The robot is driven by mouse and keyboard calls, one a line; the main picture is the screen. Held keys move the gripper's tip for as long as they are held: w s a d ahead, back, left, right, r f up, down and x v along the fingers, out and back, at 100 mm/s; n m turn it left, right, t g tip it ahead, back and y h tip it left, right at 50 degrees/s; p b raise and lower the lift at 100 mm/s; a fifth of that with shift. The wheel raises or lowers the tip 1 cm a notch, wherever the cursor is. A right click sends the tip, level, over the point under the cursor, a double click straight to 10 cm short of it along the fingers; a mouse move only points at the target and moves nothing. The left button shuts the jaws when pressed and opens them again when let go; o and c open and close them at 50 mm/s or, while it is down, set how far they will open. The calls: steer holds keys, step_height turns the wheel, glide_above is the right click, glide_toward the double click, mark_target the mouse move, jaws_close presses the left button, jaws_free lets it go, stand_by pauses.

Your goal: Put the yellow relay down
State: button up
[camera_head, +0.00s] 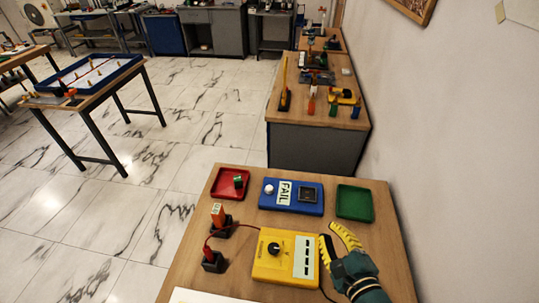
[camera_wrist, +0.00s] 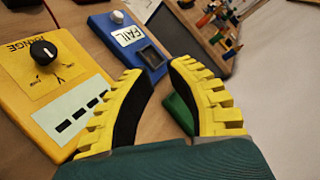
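My gripper (camera_head: 328,233) has two yellow ridged fingers on a dark green body. It is over the table right of the yellow gauge box. In the wrist view the fingers (camera_wrist: 165,70) are apart, with nothing visible between them. I cannot make out a yellow relay in either view. A green block (camera_head: 238,181) lies in the red tray (camera_head: 222,191). An orange and white block (camera_head: 217,210) stands in a dark holder at the table's left. The green tray (camera_head: 354,202) looks empty; part of it shows between the fingers in the wrist view (camera_wrist: 179,112).
The yellow box (camera_head: 270,267) with a black knob is left of my gripper. The blue box (camera_head: 291,197) with a FAIL display and dark square lies between the trays. A red wire runs to a dark holder (camera_head: 213,260) at left. A wall bounds the right.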

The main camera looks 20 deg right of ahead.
steer(key=a+r+n+t, duration=0.2)
steer(key=a+r+n, duration=0.3)
steer(key=r, duration=0.5)
steer(key=a+r+n+t, duration=0.2)
steer(key=a+r+n, duration=0.3)
steer(key=r+n, duration=0.5)
steer(key=a+r+n+t, duration=0.2)
steer(key=a+r+n, duration=0.3)
steer(key=r+n, duration=0.3)
step_height(320, 180, up, 2)
steer(key=shift+a+r+t+y, duration=0.1)
steer(key=shift+a+t+y, duration=0.1)
steer(key=shift+t+y, duration=0.15)
steer(key=o, duration=0.4)
steer(key=r+n, duration=0.1)
steer(key=s+a+r+n, duration=0.1)
steer(key=s+r+t, duration=0.1)
steer(key=shift+a+r+n, duration=0.1)
steer(key=shift+a+n, duration=0.15)
steer(key=shift+n, duration=0.15)
steer(key=shift+c, duration=0.2)
steer(key=shift+o, duration=2.4)
